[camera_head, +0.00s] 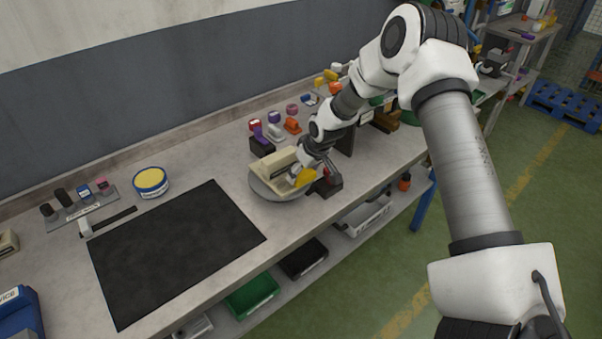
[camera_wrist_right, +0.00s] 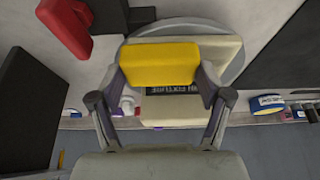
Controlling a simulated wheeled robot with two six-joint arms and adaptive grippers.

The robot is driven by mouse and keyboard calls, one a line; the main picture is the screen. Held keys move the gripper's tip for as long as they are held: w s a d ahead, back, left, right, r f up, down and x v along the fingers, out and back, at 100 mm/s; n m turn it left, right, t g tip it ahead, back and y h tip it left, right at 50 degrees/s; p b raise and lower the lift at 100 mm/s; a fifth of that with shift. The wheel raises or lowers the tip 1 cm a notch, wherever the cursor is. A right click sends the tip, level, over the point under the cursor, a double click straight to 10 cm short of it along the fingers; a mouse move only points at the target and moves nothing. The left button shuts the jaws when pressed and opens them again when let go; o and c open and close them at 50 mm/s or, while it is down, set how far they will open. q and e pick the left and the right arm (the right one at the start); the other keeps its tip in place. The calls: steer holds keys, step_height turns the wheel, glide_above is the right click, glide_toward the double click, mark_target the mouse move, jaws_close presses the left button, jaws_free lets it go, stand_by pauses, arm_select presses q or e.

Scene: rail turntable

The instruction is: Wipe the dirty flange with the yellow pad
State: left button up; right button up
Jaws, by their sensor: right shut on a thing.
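My right gripper (camera_head: 307,163) is shut on the yellow pad (camera_head: 305,177). In the right wrist view, the pad (camera_wrist_right: 160,66) spans between the two fingers of the gripper (camera_wrist_right: 160,92). A cream flanged piece (camera_head: 270,168) stands on a round grey turntable (camera_head: 270,194). The pad is over the right side of this piece in the head view; I cannot tell whether they touch. In the wrist view the pad covers much of the cream piece (camera_wrist_right: 228,50), and a dark label shows below the pad. No dirt can be made out. My left gripper is not in view.
A red and black item (camera_head: 328,184) stands close to the turntable's right side. Behind are small coloured items (camera_head: 292,125) and a dark block (camera_head: 262,146). A black mat (camera_head: 175,250) lies left, with a blue-yellow tin (camera_head: 150,182) behind it. The mat is clear.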

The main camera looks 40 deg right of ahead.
steer(key=shift+d, duration=0.7)
steer(key=shift+a+r+p, duration=0.1)
steer(key=shift+a+p, duration=0.3)
steer(key=shift+a, duration=0.65)
steer(key=shift+s+a+p, duration=0.1)
steer(key=shift+a+p, duration=0.3)
steer(key=shift+a, duration=0.6)
